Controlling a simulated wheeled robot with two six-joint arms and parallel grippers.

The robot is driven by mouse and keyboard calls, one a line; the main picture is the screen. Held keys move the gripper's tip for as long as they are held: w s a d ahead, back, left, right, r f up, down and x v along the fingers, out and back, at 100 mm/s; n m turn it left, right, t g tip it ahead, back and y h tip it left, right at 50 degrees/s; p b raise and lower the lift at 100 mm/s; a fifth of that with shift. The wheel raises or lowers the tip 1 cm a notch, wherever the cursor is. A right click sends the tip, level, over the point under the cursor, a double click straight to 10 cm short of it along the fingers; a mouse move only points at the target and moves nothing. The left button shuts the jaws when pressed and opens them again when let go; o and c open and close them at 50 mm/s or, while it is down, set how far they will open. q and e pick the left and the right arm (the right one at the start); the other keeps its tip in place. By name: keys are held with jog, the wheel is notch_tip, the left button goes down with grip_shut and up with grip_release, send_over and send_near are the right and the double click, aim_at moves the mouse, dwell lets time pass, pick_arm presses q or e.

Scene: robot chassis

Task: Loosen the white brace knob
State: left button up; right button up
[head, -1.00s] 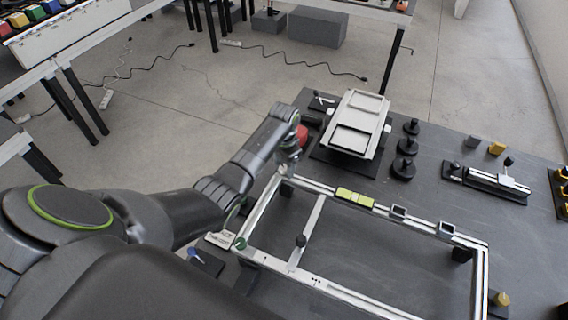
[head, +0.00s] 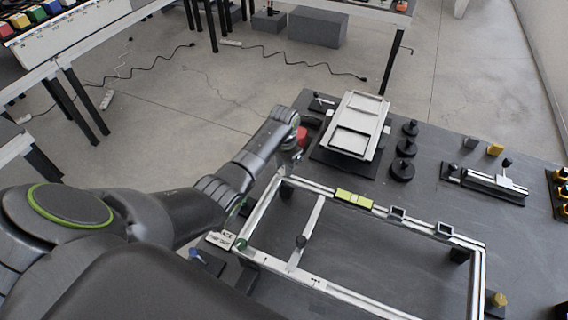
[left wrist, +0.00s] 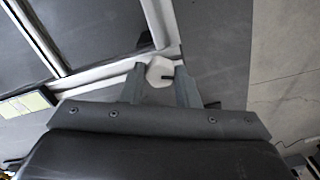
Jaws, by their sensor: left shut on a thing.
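The white knob (left wrist: 158,71) is a pale, many-sided knob with a dark slot or mark, at the corner of the aluminium frame in the left wrist view. My left gripper (left wrist: 160,68) is shut on it, one finger on each side. In the head view my left gripper (head: 285,168) is over the frame's far-left corner, and the knob is hidden there. The chassis frame (head: 365,204) lies on the dark table with a cross brace (head: 312,222) bearing a black knob (head: 301,241). My right gripper is in neither view.
A grey tray-like box (head: 357,124) stands behind the frame. Black knobbed pieces (head: 403,170) stand beside it, and a slide fixture (head: 494,183) is at right. A yellow-green level (head: 354,198) sits on the far rail.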

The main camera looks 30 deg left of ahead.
pick_arm(q)
jog(key=n+p, duration=0.2)
jog(key=n, duration=0.1)
jog(key=shift+r, duration=0.2)
jog(key=n+p, duration=0.2)
jog(key=n, duration=0.2)
jog(key=shift+f, duration=0.1)
jog(key=n, duration=0.5)
jog(key=shift+w, duration=0.1)
jog(key=n, duration=0.6)
jog(key=o, duration=1)
jog(key=shift+c, duration=0.2)
